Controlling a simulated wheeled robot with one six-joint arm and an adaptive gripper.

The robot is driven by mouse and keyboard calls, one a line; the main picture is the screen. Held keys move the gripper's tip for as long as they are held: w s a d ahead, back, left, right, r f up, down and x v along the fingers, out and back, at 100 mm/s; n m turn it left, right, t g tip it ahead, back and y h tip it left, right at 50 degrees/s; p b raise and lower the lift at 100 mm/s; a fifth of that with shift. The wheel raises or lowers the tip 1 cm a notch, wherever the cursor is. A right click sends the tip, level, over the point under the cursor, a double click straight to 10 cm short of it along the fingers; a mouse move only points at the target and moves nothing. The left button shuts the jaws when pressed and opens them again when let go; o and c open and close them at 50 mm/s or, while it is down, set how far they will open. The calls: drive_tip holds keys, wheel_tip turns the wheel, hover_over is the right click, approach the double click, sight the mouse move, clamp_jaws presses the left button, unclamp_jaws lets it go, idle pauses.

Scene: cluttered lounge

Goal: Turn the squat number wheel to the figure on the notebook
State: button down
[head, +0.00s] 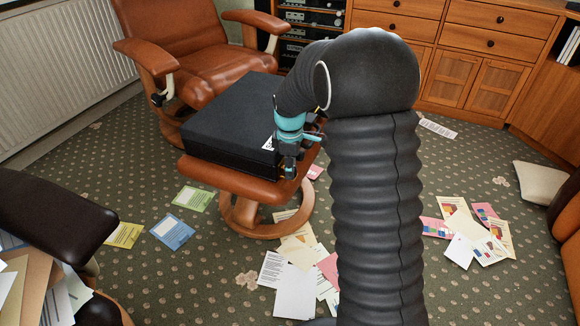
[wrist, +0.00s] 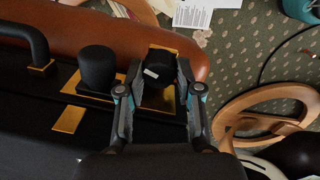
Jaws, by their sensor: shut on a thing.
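A black case (head: 225,120) lies flat on a brown leather footstool. In the wrist view, its dark side (wrist: 40,110) carries two black wheels by gold plates. One wheel (wrist: 98,66) stands free left of my gripper and looks the taller. The other, squat wheel (wrist: 160,66) is between the fingers of my gripper (wrist: 158,76), which is shut on it. It bears a small white mark, too small to read. In the head view my gripper (head: 289,170) is at the case's front right corner, and the wheels are hidden. I cannot pick out the notebook among the papers.
The footstool (head: 215,178) has a round wooden base. A black handle (wrist: 30,35) is on the case. A brown armchair (head: 210,60) stands behind. Loose papers (head: 300,280) litter the carpet. A dark armrest (head: 50,215) is at lower left, cabinets (head: 460,60) at the back.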

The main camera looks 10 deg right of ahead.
drive_tip(key=c, duration=1.1)
unclamp_jaws()
drive_tip(key=shift+o, duration=0.2)
drive_tip(key=shift+r, duration=0.15)
wheel_tip(320, 180, up, 12)
drive_tip(key=shift+s+a, duration=0.15)
drive_tip(key=shift+s, duration=0.1)
